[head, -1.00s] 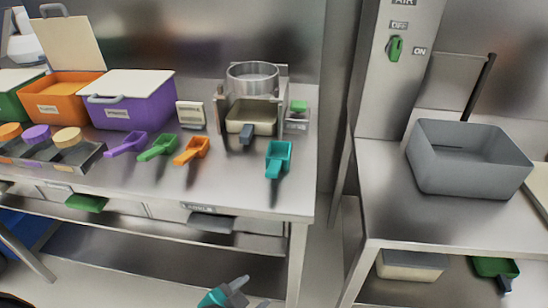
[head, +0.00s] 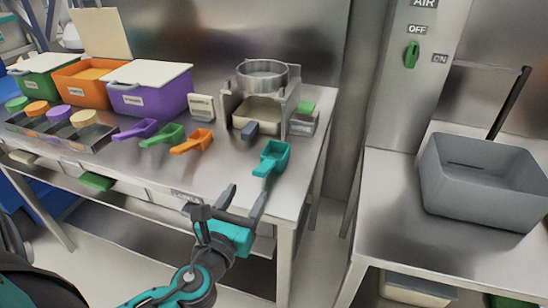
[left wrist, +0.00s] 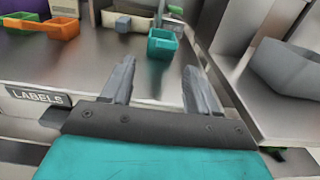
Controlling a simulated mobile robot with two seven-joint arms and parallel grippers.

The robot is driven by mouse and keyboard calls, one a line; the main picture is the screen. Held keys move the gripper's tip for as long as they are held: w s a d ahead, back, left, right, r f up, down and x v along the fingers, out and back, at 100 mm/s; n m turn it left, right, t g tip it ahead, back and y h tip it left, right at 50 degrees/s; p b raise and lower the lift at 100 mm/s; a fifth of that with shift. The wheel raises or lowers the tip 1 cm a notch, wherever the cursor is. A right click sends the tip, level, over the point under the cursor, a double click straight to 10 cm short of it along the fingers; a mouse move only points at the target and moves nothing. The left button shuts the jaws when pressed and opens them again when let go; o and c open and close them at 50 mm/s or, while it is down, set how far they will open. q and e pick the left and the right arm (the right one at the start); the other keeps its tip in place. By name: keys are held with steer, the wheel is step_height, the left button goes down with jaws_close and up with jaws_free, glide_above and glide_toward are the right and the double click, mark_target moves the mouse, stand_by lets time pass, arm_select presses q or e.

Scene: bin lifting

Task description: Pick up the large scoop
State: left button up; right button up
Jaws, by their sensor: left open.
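Several scoops lie on the steel table. The teal scoop (head: 272,158) is at the right, near the front right corner, and looks the largest. It also shows in the left wrist view (left wrist: 162,46), ahead of the fingers. An orange scoop (head: 193,142), a green scoop (head: 163,136) and a purple scoop (head: 137,130) lie to its left. My left gripper (head: 245,200) is open and empty at the table's front edge, short of the teal scoop. Its two fingers show apart in the left wrist view (left wrist: 157,85). My right gripper is not in view.
A sieve stand (head: 262,95) with a tray stands behind the teal scoop. Purple (head: 150,98), orange (head: 85,85) and green bins (head: 38,78) line the back left. A grey bin (head: 480,190) sits on the right-hand table, across a gap. Bare table lies around the teal scoop.

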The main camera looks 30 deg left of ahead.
mark_target(264, 166)
arm_select(q)
steer(key=x, duration=0.5)
steer(key=w, duration=0.2)
steer(key=w+p, duration=0.1)
steer(key=w, duration=0.1)
steer(key=shift+w+a+r, duration=0.1)
steer(key=shift+r, duration=0.25)
steer(key=shift+w+a, duration=0.15)
steer(key=shift+w, duration=0.35)
steer(key=shift+c, duration=0.2)
steer(key=c, duration=0.9)
